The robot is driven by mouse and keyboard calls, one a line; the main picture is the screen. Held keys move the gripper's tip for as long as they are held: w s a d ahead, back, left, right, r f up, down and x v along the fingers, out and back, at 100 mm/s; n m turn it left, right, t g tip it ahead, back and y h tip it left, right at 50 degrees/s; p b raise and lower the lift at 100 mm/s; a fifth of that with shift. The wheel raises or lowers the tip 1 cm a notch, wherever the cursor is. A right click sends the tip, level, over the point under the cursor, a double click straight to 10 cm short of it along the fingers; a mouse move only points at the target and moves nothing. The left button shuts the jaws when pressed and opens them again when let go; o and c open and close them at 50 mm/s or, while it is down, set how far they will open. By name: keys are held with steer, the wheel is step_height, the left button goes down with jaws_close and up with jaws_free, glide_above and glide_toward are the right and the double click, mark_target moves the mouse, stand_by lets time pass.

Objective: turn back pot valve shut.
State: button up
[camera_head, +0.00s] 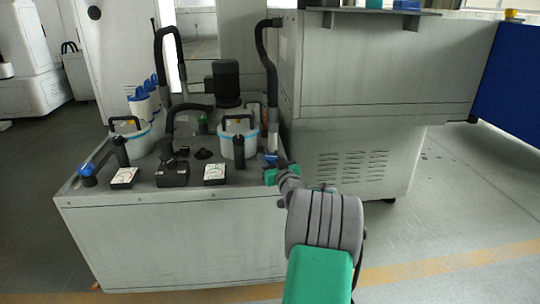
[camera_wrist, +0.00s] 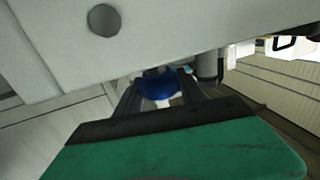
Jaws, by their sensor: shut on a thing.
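The tank unit carries two white pots with black handles, one at the left (camera_head: 131,140) and one at the right (camera_head: 238,146). A blue valve handle (camera_head: 271,158) shows beside the right pot at the tank's right edge. My gripper (camera_head: 270,172) is there, shut on this handle. In the wrist view the blue handle (camera_wrist: 157,89) lies between the two dark fingers of my gripper (camera_wrist: 158,94). A second blue valve handle (camera_head: 87,170) stands free at the tank's front left corner. The handle's exact turn angle is hard to tell, as my fingers partly hide it.
The tank top (camera_head: 140,195) carries two gauges (camera_head: 215,171), a motor (camera_head: 225,80) and black hoses. A large grey machine cabinet (camera_head: 370,70) stands close at the right of my gripper. Open floor (camera_head: 470,200) lies to the right.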

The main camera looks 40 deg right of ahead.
steer(key=m+h, duration=0.1)
steer(key=g+h+p, duration=0.1)
steer(key=m+h+p, duration=0.1)
steer(key=shift+w+a+r+m+g, duration=0.15)
steer(key=shift+a+r+m+g, duration=0.15)
steer(key=shift+g, duration=0.1)
steer(key=m+g+h, duration=0.1)
steer(key=f+m+g+h+b, duration=0.1)
steer(key=h, duration=0.1)
steer(key=shift+f, duration=0.1)
steer(key=m+g+h+b, duration=0.2)
steer(key=b, duration=0.1)
steer(key=shift+d+f, duration=0.1)
steer(key=shift+f, duration=0.05)
steer(key=shift+m+g+h+b, duration=0.65)
steer(key=shift+g+b, duration=0.35)
steer(key=shift+b, duration=0.2)
steer(key=shift+d+r+m+g+h+b, duration=0.15)
steer(key=shift+r+m+g+h+b, duration=0.25)
steer(key=shift+m+g+b, duration=0.5)
steer(key=o, duration=1.4)
steer(key=shift+d, duration=0.1)
